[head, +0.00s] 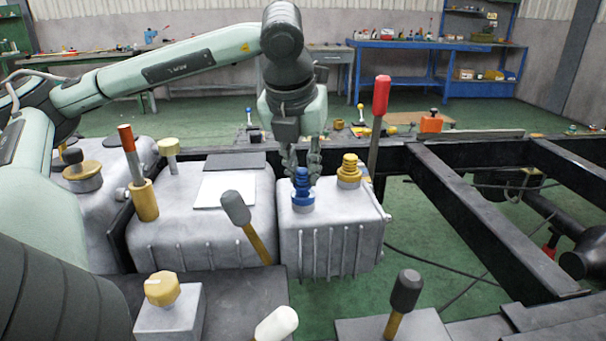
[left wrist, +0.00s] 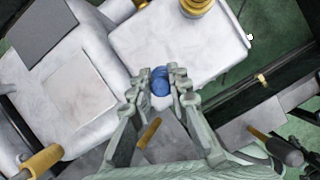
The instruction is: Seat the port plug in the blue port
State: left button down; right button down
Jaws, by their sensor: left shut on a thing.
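My left gripper (head: 302,168) reaches down over the right-hand grey tank, its fingers shut on the blue port plug (head: 301,181). The plug is stepped and looks upright. It stands right over the blue port (head: 303,204), a blue ring on the tank's top near its front left corner. The plug's lower end meets or overlaps the ring in the head view; how deep it sits I cannot tell. In the left wrist view the blue plug (left wrist: 160,81) shows between the fingertips (left wrist: 161,76), and the port below is mostly hidden. My right gripper is not in view.
A yellow stepped fitting (head: 349,171) stands close right of the blue port on the same grey tank (head: 330,238). A red-handled lever (head: 380,100) rises behind it. A black-handled lever (head: 237,208) leans in front to the left. Black chassis rails (head: 480,215) run at the right.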

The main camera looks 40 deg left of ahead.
pick_arm(q)
jog(key=shift+f, duration=0.6)
jog(key=c, duration=1.4)
grip_release()
jog(key=shift+c, duration=0.2)
jog(key=v, duration=1.2)
jog(key=shift+d, duration=0.15)
